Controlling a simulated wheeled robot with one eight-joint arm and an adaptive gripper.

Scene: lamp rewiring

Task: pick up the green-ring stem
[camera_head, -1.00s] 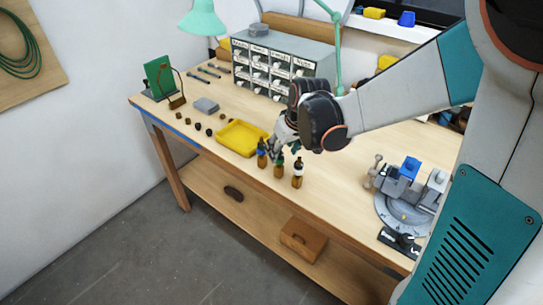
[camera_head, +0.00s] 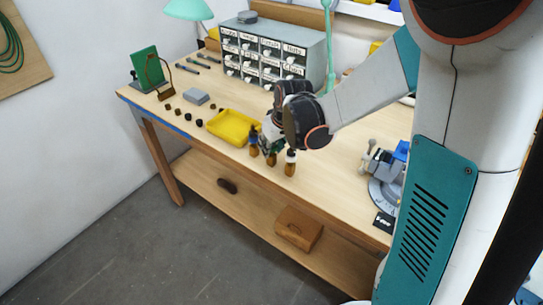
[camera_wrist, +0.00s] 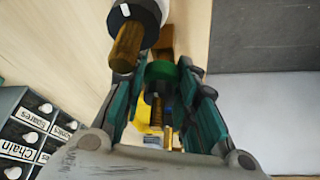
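The green-ring stem (camera_head: 271,158) stands on the workbench near its front edge, between a blue-ring stem (camera_head: 254,143) and a white-topped stem (camera_head: 290,165). All have amber-brown bodies. My gripper (camera_head: 267,145) is low over them and partly covers the green-ring stem. In the wrist view the green ring (camera_wrist: 160,71) lies between the two fingertips of my gripper (camera_wrist: 163,68). The fingers look apart, with a narrow gap at the ring; firm contact cannot be made out. The white-topped stem (camera_wrist: 127,45) is just outside the fingers.
A yellow tray (camera_head: 235,127) is left of the stems. A labelled drawer cabinet (camera_head: 270,50) stands behind my gripper. A vise-like fixture (camera_head: 383,180) is to the right. Small dark parts and a grey block (camera_head: 196,96) lie at left. A brown box (camera_head: 298,228) is on the lower shelf.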

